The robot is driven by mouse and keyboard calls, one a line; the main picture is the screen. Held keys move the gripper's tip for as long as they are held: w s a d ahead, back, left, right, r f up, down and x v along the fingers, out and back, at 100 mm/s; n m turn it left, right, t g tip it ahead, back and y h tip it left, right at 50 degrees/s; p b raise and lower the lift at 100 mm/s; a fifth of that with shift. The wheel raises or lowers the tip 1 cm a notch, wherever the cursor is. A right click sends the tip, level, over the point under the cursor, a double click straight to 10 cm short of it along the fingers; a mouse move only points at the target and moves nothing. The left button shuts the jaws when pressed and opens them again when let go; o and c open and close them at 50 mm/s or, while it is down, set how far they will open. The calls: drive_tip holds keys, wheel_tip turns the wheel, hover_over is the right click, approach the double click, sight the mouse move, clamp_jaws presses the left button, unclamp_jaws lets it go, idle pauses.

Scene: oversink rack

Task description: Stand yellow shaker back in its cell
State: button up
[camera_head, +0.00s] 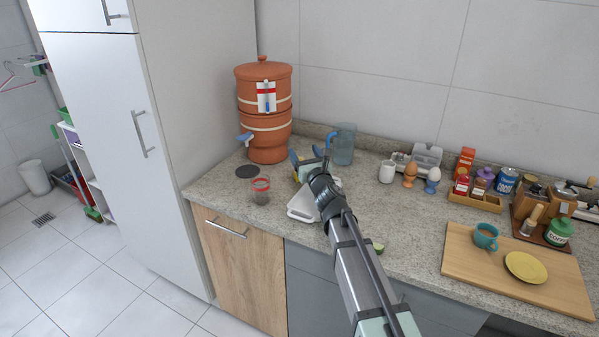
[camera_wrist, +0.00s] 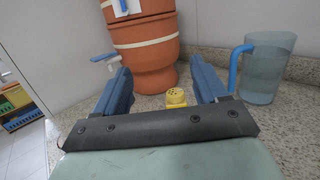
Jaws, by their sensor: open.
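The yellow shaker (camera_wrist: 176,97) shows in the wrist view with its holed top up, between my two blue fingers and nearer the right one. Its lower part is hidden behind my gripper's dark palm. My gripper (camera_wrist: 159,66) is open, and gaps show between the shaker and both fingers. In the head view my gripper (camera_head: 305,156) is low over the counter, in front of the clay water filter, and mostly hides the shaker. I cannot tell which cell is the shaker's.
A blue-handled jug (camera_head: 344,144) stands close right of my gripper. The clay filter (camera_head: 265,115) stands behind. A glass (camera_head: 260,191) and a white tray (camera_head: 302,207) are near the front edge. A white cup (camera_head: 387,172) and egg cups stand between jug and wooden tray.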

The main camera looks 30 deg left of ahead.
drive_tip(key=w+a+r+n+g+y, duration=0.1)
drive_tip(key=a+r+n+g+y, duration=0.15)
drive_tip(key=a+r+n, duration=0.5)
drive_tip(key=w+a+r+n+g+y, duration=0.1)
drive_tip(key=a+r+n+g, duration=0.35)
drive_tip(key=r+n, duration=0.65)
drive_tip(key=w+d+f+n+g+h, duration=0.1)
drive_tip(key=d+f+n+g+h, duration=0.1)
drive_tip(key=d+f+n+h, duration=0.45)
drive_tip(key=w+d+f+n+g+h, duration=0.1)
drive_tip(key=d+f+n+h, duration=0.2)
drive_tip(key=f+n+h, duration=0.7)
drive_tip(key=f, duration=0.2)
drive_tip(key=w+a+f+y, duration=0.1)
drive_tip(key=f, duration=0.1)
drive_tip(key=w+a+f+y, duration=0.1)
drive_tip(key=f, duration=0.1)
drive_tip(key=shift+w+a+f+n, duration=0.1)
drive_tip(key=shift+a+f+n, duration=0.05)
drive_tip(key=shift+f+n, duration=0.2)
drive_tip(key=shift+d+x, duration=0.2)
drive_tip(key=shift+x, duration=2.4)
drive_tip(key=c, duration=1.2)
